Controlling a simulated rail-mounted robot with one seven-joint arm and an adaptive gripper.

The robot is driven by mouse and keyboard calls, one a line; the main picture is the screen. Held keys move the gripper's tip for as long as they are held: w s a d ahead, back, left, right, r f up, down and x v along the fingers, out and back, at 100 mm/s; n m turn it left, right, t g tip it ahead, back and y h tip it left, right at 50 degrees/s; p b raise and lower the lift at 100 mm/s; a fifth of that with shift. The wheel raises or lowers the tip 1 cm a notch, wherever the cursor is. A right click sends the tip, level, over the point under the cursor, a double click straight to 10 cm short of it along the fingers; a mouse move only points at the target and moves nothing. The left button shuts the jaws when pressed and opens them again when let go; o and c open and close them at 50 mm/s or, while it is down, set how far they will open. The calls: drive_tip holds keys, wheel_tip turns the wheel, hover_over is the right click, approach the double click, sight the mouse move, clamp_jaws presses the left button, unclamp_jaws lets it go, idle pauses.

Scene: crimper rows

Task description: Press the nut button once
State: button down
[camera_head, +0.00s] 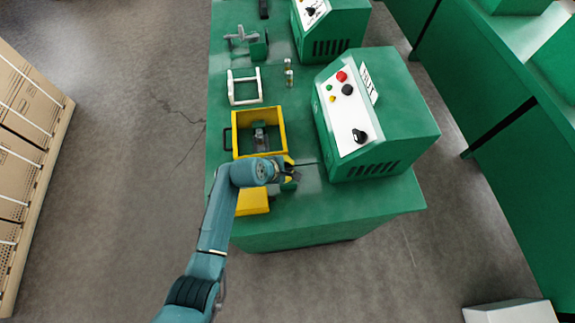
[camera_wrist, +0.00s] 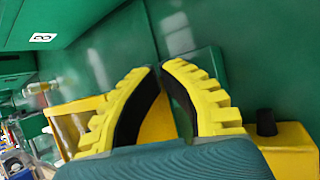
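A green control box (camera_head: 395,125) with a sloped white panel (camera_head: 350,119) stands on the right of the green bench in the head view. The panel carries a red button (camera_head: 342,76), a black button (camera_head: 347,89), a green button (camera_head: 329,87), a yellow button (camera_head: 333,99) and a black knob (camera_head: 359,136). A small sign (camera_head: 369,82) stands behind the buttons; its text is hard to read. My gripper (camera_head: 296,174) is left of and below this box, apart from the panel. In the wrist view its yellow fingers (camera_wrist: 161,68) come together at the tips, with nothing between them.
A yellow bin (camera_head: 285,131) holding a grey part stands beside my gripper. A yellow block (camera_head: 253,202) is under my arm. A white frame (camera_head: 244,87), small bottles (camera_head: 289,73) and a second control box (camera_head: 334,27) stand farther back. Bench space before the panel is clear.

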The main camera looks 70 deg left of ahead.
drive_tip(key=shift+f, duration=0.5)
idle(0.6)
drive_tip(key=shift+r+p, duration=0.95)
wheel_tip(320, 180, up, 5)
drive_tip(key=p, duration=0.5)
drive_tip(key=shift+r+p, duration=0.15)
drive_tip(key=shift+p, duration=0.15)
